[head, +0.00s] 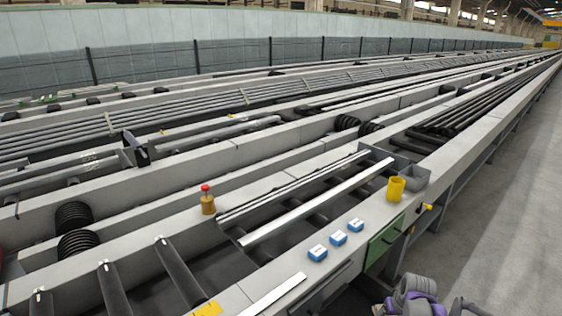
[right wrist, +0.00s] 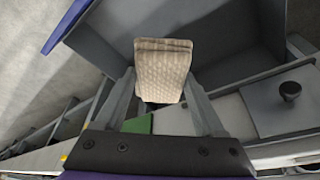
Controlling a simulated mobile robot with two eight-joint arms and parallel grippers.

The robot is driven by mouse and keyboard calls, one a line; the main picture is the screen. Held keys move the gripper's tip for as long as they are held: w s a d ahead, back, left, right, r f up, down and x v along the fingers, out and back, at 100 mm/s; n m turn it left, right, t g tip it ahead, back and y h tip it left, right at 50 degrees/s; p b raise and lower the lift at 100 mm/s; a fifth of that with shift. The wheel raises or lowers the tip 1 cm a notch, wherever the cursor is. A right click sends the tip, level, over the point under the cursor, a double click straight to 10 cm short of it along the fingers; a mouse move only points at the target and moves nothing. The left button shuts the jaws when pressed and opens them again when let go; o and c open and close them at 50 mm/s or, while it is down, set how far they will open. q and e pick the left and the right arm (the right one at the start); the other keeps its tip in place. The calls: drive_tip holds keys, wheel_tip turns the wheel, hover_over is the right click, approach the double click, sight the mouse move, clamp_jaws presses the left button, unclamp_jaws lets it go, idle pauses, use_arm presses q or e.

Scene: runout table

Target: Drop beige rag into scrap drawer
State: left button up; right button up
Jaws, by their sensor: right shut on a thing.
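My right gripper (right wrist: 162,92) is shut on the beige rag (right wrist: 164,68), a folded, quilted-looking cloth that stands out past the fingertips. In the right wrist view, a grey open box (right wrist: 225,35), which looks like an open drawer, lies beyond the rag. The rag overlaps it in the picture; it does not visibly rest on anything. Whether this box is the scrap drawer I cannot tell. In the head view, only grey and purple parts of my arm show at the bottom right; the rag is not visible there. My left gripper is not in view.
A grey panel with a black knob (right wrist: 289,91) lies right of the gripper. In the head view, a green panel (head: 385,243) is on the table's side. Blue-and-white boxes (head: 338,238), a yellow cup (head: 396,189) and a grey bin (head: 415,178) stand along the edge.

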wheel_tip(320, 180, down, 5)
drive_tip(key=b, duration=0.2)
drive_tip(key=shift+b, duration=0.3)
drive_tip(key=o, duration=1.3)
drive_tip(key=shift+r, duration=0.1)
drive_tip(key=p+v, duration=0.1)
drive_tip(key=v, duration=0.9)
drive_tip(key=shift+s+r, duration=0.1)
drive_tip(key=shift+r, duration=0.25)
drive_tip(key=shift+a, duration=0.1)
drive_tip(key=s+a+r+p, duration=0.5)
drive_tip(key=s+a+r, duration=0.4)
drive_tip(key=s+r, duration=0.15)
drive_tip(key=s+a+r+t+p, duration=0.1)
drive_tip(key=s+a+p, duration=0.3)
drive_tip(key=s, duration=1)
drive_tip(key=shift+a+r+t, duration=0.4)
drive_tip(key=shift+a+r, duration=0.2)
drive_tip(key=shift+a, duration=0.35)
